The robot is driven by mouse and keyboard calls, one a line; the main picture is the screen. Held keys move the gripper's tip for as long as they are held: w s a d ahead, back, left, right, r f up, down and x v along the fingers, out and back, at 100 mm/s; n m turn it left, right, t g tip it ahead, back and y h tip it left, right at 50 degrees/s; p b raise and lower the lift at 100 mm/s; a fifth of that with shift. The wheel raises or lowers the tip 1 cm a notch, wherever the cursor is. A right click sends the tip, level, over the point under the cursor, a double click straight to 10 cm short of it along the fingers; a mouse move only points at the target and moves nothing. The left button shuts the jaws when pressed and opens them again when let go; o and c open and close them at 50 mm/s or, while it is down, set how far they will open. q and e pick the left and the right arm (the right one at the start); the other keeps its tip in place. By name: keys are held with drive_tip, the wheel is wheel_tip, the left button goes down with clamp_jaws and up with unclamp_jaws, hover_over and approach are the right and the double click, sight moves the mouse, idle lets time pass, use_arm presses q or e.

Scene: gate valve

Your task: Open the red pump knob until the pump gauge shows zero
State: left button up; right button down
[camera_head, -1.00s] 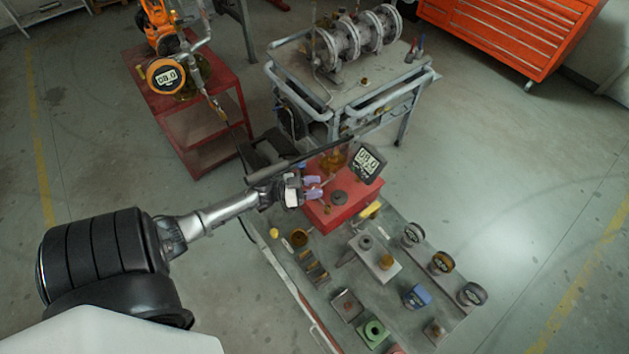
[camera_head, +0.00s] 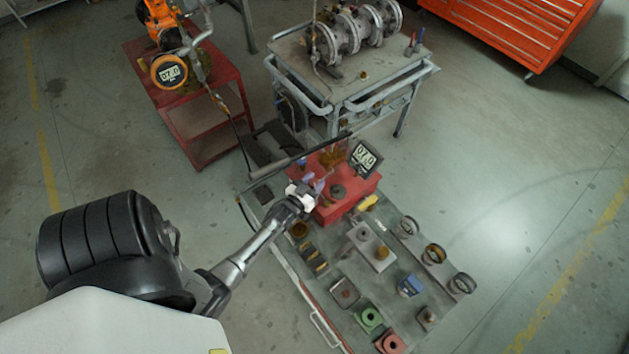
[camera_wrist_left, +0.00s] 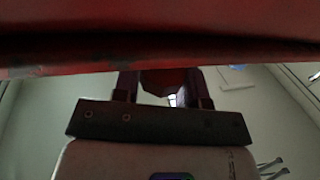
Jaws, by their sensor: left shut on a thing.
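The red pump (camera_head: 350,203) stands at the back of the low table, with its square dark digital gauge (camera_head: 365,157) on top. The gauge seems to read about 07.0. My left gripper (camera_head: 312,187) is at the left side of the pump. In the left wrist view its two fingers (camera_wrist_left: 160,88) are shut on either side of a dark red knob (camera_wrist_left: 163,80), just below the pump's red edge (camera_wrist_left: 160,30). The knob is hidden in the head view. My right gripper is not in view.
The low table (camera_head: 320,285) carries several small parts, including a green block (camera_head: 370,318) and rings (camera_head: 434,253). Open floor lies to the right.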

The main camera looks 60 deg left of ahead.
use_arm(q)
drive_tip(key=shift+n+g+y, duration=0.3)
drive_tip(key=shift+n+y, duration=0.1)
drive_tip(key=shift+y, duration=0.1)
drive_tip(key=o, duration=0.9)
drive_tip(key=b+v, duration=0.1)
drive_tip(key=v, duration=1.2)
drive_tip(key=shift+s+d, duration=0.2)
drive_tip(key=shift+s, duration=0.15)
drive_tip(key=shift+o, duration=0.2)
drive_tip(key=shift+a, duration=0.1)
